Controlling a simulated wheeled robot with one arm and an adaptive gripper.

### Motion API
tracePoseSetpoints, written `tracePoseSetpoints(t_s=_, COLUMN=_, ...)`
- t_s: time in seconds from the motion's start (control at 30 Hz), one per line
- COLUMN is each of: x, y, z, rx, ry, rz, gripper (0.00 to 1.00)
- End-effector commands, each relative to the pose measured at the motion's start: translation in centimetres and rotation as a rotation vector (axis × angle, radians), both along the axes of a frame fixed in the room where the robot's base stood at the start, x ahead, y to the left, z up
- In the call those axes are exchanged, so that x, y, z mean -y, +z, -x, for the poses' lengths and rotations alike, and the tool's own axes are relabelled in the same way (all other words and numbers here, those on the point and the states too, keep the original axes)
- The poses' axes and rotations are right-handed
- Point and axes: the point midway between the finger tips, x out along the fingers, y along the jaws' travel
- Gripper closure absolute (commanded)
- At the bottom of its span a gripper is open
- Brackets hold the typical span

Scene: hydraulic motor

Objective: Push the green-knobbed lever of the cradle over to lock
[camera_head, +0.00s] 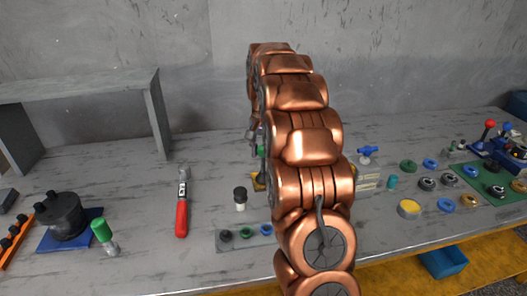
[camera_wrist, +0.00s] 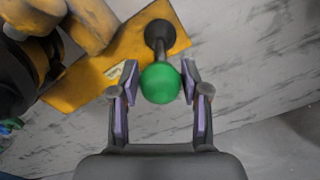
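In the wrist view the green knob (camera_wrist: 160,84) sits between the two fingertips of my gripper (camera_wrist: 159,88). The fingers are open, and a small gap shows on each side of the knob. A dark lever shaft (camera_wrist: 158,45) runs from the knob to a round black end over the yellow cradle base (camera_wrist: 120,55). In the head view my copper arm hides most of the cradle. Only a bit of green (camera_head: 261,151) and a yellow edge (camera_head: 258,182) show at its left side.
A red-handled tool (camera_head: 182,205), a black-capped jar (camera_head: 240,198) and a tray of rings (camera_head: 245,237) lie left of my arm. Several small parts, including a yellow disc (camera_head: 409,208), lie at the right.

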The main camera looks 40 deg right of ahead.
Motion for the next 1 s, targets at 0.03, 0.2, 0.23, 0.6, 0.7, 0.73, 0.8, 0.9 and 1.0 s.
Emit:
tracePoseSetpoints(t_s=0.03, x=0.0, y=0.0, z=0.0, rx=0.0, ry=0.0, rz=0.0, gripper=0.62)
tracePoseSetpoints(t_s=0.2, x=0.0, y=0.0, z=0.0, rx=0.0, ry=0.0, rz=0.0, gripper=0.78)
tracePoseSetpoints(t_s=0.23, x=0.0, y=0.0, z=0.0, rx=0.0, ry=0.0, rz=0.0, gripper=0.78)
tracePoseSetpoints(t_s=0.6, x=-0.8, y=-0.1, z=-0.4, rx=-0.001, ry=0.001, rz=-0.001, gripper=0.78)
tracePoseSetpoints(t_s=0.7, x=-1.1, y=-0.1, z=-0.5, rx=0.0, ry=0.001, rz=-0.001, gripper=0.78)
tracePoseSetpoints(t_s=0.73, x=-1.2, y=-0.1, z=-0.6, rx=0.0, ry=0.001, rz=-0.001, gripper=0.78)
tracePoseSetpoints(t_s=0.8, x=-1.4, y=-0.1, z=-0.6, rx=0.0, ry=0.001, rz=-0.001, gripper=0.78)
tracePoseSetpoints(t_s=0.9, x=-1.5, y=-0.1, z=-0.7, rx=0.0, ry=0.001, rz=-0.001, gripper=0.78)
tracePoseSetpoints(t_s=1.0, x=-1.5, y=-0.1, z=-0.7, rx=0.0, ry=0.001, rz=-0.001, gripper=0.78)
